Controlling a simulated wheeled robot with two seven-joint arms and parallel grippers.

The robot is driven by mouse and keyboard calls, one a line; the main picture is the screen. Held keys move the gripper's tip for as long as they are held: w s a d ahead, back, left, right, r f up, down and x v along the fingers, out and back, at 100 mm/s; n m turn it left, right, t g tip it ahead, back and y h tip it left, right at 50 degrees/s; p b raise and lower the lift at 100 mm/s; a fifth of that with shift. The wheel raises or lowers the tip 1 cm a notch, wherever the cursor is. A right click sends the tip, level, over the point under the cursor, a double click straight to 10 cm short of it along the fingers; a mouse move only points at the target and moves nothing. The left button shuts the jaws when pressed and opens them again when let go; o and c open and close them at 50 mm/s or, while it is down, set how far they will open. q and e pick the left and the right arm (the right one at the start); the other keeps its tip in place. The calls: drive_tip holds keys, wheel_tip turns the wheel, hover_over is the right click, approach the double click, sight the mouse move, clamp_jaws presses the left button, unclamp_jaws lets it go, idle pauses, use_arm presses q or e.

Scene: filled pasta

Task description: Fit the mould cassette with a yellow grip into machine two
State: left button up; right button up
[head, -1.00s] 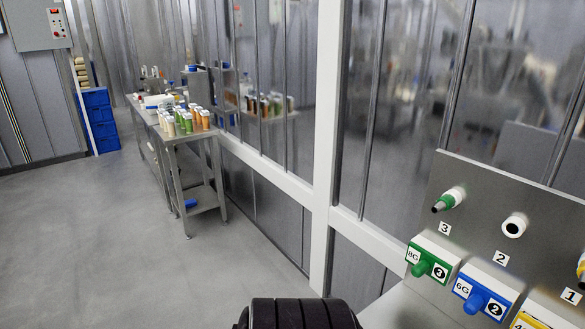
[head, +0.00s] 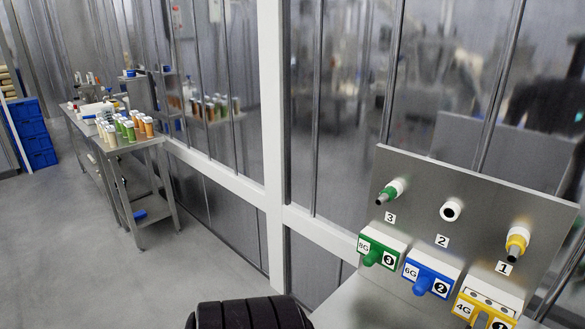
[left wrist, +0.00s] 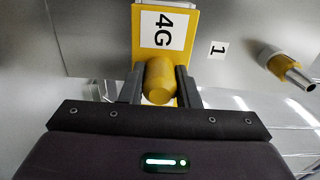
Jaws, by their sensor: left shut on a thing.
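The mould cassette with a yellow grip (head: 485,307) is at the lower right of the head view, below the yellow-collared nozzle and the number 1 plate. Its face bears a 4G label, and its lower part is cut off by the frame. In the left wrist view its 4G plate (left wrist: 163,30) stands behind the yellow grip (left wrist: 160,85). My left gripper (left wrist: 160,88) is shut on that grip, one dark finger on each side. The gripper's fingers do not show in the head view. My right gripper is in neither view.
A steel panel (head: 425,185) carries nozzles above numbers 3, 2 and 1. Beside the cassette sit a blue-gripped 6G unit (head: 430,275) and a green-gripped 8G unit (head: 381,249). A steel side table (head: 140,148) with coloured tubes stands at left. Open floor lies before it.

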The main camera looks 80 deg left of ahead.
use_arm(q)
drive_tip(key=p+v, duration=0.3)
drive_tip(key=v, duration=0.2)
drive_tip(key=shift+s+r, duration=0.1)
drive_tip(key=shift+s, duration=0.05)
idle(0.8)
drive_tip(key=shift+s+d, duration=0.1)
